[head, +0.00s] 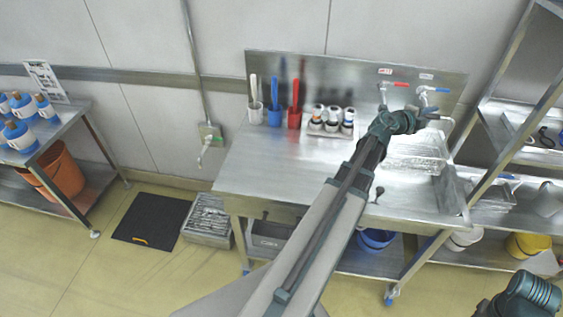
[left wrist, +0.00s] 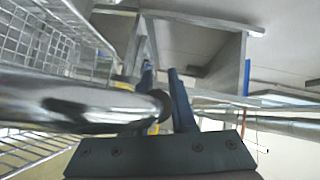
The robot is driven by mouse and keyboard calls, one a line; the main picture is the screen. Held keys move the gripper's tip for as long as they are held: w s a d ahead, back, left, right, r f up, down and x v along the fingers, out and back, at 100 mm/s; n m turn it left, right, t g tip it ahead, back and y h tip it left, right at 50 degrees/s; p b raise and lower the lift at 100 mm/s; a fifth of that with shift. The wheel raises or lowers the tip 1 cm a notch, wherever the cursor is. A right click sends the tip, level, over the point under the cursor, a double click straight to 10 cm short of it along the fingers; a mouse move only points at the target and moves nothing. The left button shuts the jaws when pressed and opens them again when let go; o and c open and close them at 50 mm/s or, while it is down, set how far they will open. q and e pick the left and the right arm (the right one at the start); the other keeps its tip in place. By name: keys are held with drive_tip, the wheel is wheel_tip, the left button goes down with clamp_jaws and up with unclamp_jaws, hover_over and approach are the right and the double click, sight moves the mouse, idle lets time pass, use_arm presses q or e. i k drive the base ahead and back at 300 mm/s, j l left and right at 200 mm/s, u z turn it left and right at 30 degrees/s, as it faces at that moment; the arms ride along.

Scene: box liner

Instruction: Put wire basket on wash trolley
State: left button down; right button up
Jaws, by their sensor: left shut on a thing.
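The wire basket (head: 418,155) shows in the head view at the right end of a steel wash unit with taps, which looks like the wash trolley (head: 265,165). My left gripper (head: 432,114) is at the basket's far side, just below the taps. In the left wrist view, its dark fingers (left wrist: 169,102) are shut at a shiny round bar (left wrist: 75,100), with the basket's mesh (left wrist: 45,42) beside it. Whether the basket rests on the steel or hangs just above it, I cannot tell. Of my right arm only a link shows at the bottom right.
Brush holders (head: 275,116) and a bottle caddy (head: 331,122) stand along the back of the steel top. Its left front is clear. A steel rack (head: 505,140) stands close on the right. A black mat (head: 152,222) and a grey crate (head: 207,221) lie on the floor.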

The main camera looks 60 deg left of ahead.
sight(291, 168)
drive_tip(key=i+l, duration=0.25)
drive_tip(key=l, duration=0.25)
drive_tip(key=l+u, duration=0.1)
drive_tip(key=u, duration=1.15)
drive_tip(key=i+l, duration=0.05)
